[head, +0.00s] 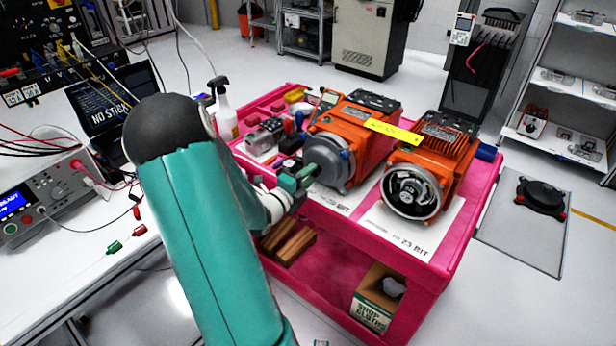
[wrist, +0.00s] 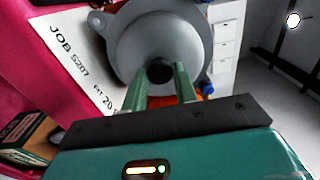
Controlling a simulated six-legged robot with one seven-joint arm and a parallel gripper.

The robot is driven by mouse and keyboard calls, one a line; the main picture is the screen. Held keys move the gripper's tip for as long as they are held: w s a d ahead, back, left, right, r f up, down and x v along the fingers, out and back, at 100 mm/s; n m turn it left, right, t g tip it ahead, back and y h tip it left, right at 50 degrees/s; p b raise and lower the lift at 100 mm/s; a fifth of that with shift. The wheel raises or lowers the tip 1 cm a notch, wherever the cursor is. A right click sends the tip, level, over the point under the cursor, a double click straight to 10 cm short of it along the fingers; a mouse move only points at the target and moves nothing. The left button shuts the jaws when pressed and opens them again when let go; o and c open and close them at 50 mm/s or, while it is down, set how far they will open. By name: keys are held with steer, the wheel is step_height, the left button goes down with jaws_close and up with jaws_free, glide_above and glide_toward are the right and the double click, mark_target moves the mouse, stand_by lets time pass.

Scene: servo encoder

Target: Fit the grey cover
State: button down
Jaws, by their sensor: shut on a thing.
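The grey cover (head: 325,150) is a round, dished disc with small lugs at its rim. It is at the front end of the left orange motor (head: 368,118); I cannot tell whether it touches the motor all round. In the wrist view the cover (wrist: 158,35) fills the top middle, with a black knob (wrist: 160,71) at its centre. My gripper (head: 307,172) is shut on that knob, its two green fingers (wrist: 161,82) on either side. The cover hides the motor's front face.
A second orange motor (head: 437,150) to the right has its round end open, with parts showing. Both stand on a pink cart (head: 450,240) over white job sheets (head: 415,229). A spray bottle (head: 225,112) and small parts crowd the cart's left. A yellow tag (head: 393,131) lies between the motors.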

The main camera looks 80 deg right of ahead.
steer(key=shift+s+d, duration=0.25)
steer(key=shift+d, duration=0.25)
stand_by(0.8)
steer(key=c, duration=1)
jaws_free()
steer(key=shift+c, duration=0.6)
steer(key=shift+a, duration=0.1)
steer(key=v, duration=0.7)
steer(key=shift+w+a, duration=0.15)
steer(key=shift+a, duration=0.05)
